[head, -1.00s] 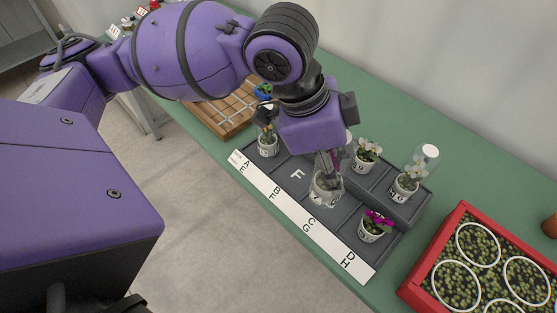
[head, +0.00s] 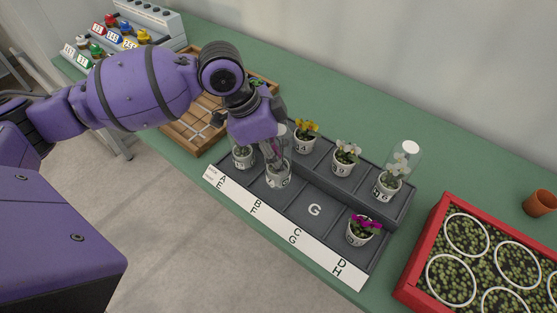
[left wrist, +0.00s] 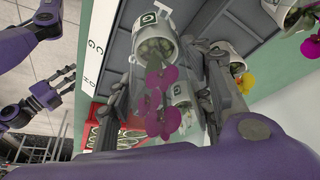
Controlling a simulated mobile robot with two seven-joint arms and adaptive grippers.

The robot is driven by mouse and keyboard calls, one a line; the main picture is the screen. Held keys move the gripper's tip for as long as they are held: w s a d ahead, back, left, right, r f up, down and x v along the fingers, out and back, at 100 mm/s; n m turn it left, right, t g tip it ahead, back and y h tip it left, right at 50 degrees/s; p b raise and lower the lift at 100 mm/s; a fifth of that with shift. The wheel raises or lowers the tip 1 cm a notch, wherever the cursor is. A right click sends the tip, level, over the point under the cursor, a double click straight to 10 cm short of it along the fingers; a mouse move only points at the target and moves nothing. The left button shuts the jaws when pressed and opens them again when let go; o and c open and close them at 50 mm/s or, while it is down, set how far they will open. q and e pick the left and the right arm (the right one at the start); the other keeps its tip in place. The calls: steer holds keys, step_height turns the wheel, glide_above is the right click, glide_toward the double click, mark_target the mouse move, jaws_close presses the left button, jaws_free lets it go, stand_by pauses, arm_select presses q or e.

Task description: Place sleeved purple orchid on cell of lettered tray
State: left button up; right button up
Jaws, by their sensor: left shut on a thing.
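My left gripper (head: 276,155) is shut on the sleeved purple orchid (head: 280,174), a white pot in a clear sleeve. In the head view the pot is at the front-row cell F of the lettered tray (head: 315,209); whether its base touches the cell is unclear. In the left wrist view the purple orchid (left wrist: 160,88) shows between the fingers. Cell G, right of it, is bare. An unsleeved purple orchid (head: 361,230) stands in cell H. A sleeved pot (head: 243,156) stands left of the held one. My right gripper (left wrist: 70,83) appears open and empty in the left wrist view.
A red crate (head: 424,250) stands right, a wooden tray (head: 196,137) left. A terracotta pot (head: 540,203) is at far right.

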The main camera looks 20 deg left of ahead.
arm_select(q)
steer(key=shift+w+a+f, duration=0.25)
steer(key=shift+w+f, duration=0.35)
steer(key=shift+f, duration=0.15)
steer(key=shift+w+a+f, duration=0.1)
steer(key=shift+f, duration=1.5)
steer(key=shift+f, duration=0.1)
steer(key=o, duration=1.7)
steer(key=shift+f, duration=0.1)
steer(key=shift+c, duration=0.2)
steer(key=v, duration=1.2)
steer(key=shift+r, duration=0.2)
